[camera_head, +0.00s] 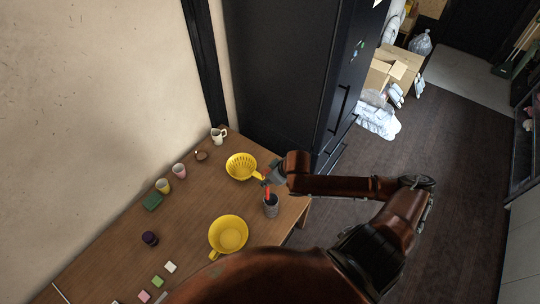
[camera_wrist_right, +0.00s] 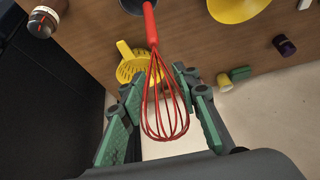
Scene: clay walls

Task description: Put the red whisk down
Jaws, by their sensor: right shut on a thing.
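The red whisk (camera_head: 267,187) is in my right gripper (camera_head: 273,176), above the table's right part. In the right wrist view the whisk (camera_wrist_right: 152,30) has its wire loops between the green-padded fingers of my right gripper (camera_wrist_right: 160,88). Its red handle points away from the gripper, toward a dark grey cup (camera_head: 271,207). The handle overlaps the cup's rim in the picture; I cannot tell whether its end is inside the cup or above it. My left gripper is not in view.
A yellow colander (camera_head: 241,167) stands left of the gripper and a yellow handled bowl (camera_head: 229,236) stands nearer. Cups, a green block (camera_head: 152,202) and a purple jar (camera_head: 150,238) line the left side. The table (camera_head: 195,210) is bare in the middle. A dark cabinet (camera_head: 285,80) rises behind.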

